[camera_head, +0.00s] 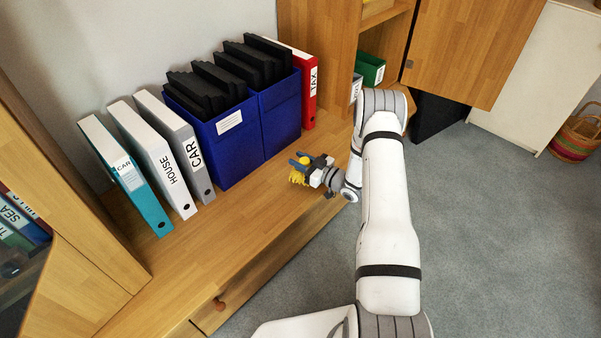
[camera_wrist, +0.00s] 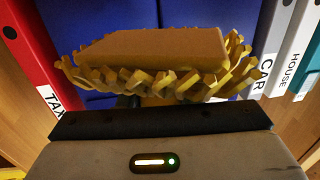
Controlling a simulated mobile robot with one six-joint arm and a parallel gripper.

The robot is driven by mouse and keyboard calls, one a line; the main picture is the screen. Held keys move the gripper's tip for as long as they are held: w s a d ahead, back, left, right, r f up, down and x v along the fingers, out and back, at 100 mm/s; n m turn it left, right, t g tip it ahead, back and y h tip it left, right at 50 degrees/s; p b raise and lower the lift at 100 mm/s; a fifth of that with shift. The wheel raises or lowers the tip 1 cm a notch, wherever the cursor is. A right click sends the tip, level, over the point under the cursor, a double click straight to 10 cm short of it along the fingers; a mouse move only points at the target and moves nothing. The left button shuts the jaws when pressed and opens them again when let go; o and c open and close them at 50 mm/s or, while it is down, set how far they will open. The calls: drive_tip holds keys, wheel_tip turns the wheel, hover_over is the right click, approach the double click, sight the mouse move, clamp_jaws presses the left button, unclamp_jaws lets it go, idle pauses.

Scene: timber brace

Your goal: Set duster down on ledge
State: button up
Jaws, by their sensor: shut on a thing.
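The duster (camera_head: 298,177) is yellow and shows at the end of my gripper, above the wooden ledge (camera_head: 256,200). My gripper (camera_head: 306,166) is shut on the duster, in front of the blue boxes. In the wrist view the duster (camera_wrist: 155,60) fills the middle, with a flat tan top and yellow looped fringe around it. Most of the fingers are hidden there behind the dark edge of my gripper. I cannot tell whether the duster touches the ledge.
Blue boxes (camera_head: 228,150) with black items stand at the back of the ledge, a red TAX binder (camera_head: 305,88) to their right. Teal, white and grey binders (camera_head: 160,155) stand to their left. The front strip of ledge is clear. A cabinet door (camera_head: 470,50) hangs at right.

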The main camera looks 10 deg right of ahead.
wheel_tip(320, 180, down, 2)
drive_tip(key=shift+f+b, duration=0.15)
drive_tip(key=shift+b, duration=0.15)
drive_tip(key=shift+w+a+f+b, duration=0.15)
drive_tip(key=shift+f+b, duration=0.25)
drive_tip(key=shift+f, duration=0.35)
drive_tip(key=shift+w+a+f+b, duration=0.15)
drive_tip(key=shift+f+b, duration=0.2)
drive_tip(key=shift+f, duration=0.4)
drive_tip(key=shift+f, duration=0.15)
drive_tip(key=o, duration=1)
